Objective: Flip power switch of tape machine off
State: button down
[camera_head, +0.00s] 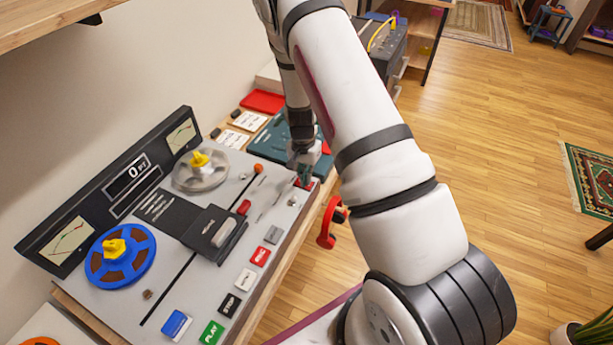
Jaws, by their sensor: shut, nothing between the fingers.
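The tape machine (175,255) lies on the bench at the left, with a blue reel (120,268), a clear reel (200,180) and a row of buttons along its front edge, PLAY, STOP and REC among them. My gripper (303,182) is shut and empty, pointing down at the machine's far right corner. A small red part (311,186) shows beside the fingertips; whether it is the power switch, and whether the fingers touch it, I cannot tell. My wrist and fingers hide part of that corner. The switch's position is not visible.
A red headphone-like thing (328,222) hangs at the bench's front edge. A teal case (270,143) and label cards (233,138) lie behind the machine. A shelf (50,18) overhangs the upper left. Wooden floor (520,150) on the right is mostly clear.

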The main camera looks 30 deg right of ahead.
aim_at(297, 179)
jog(key=shift+w+a+r+b, duration=0.1)
jog(key=shift+w+a+b, duration=0.35)
jog(key=shift+w, duration=0.25)
notch_tip(297, 179, up, 14)
jog(key=w, duration=0.1)
jog(key=shift+w+a, duration=0.15)
jog(key=shift+a, duration=0.3)
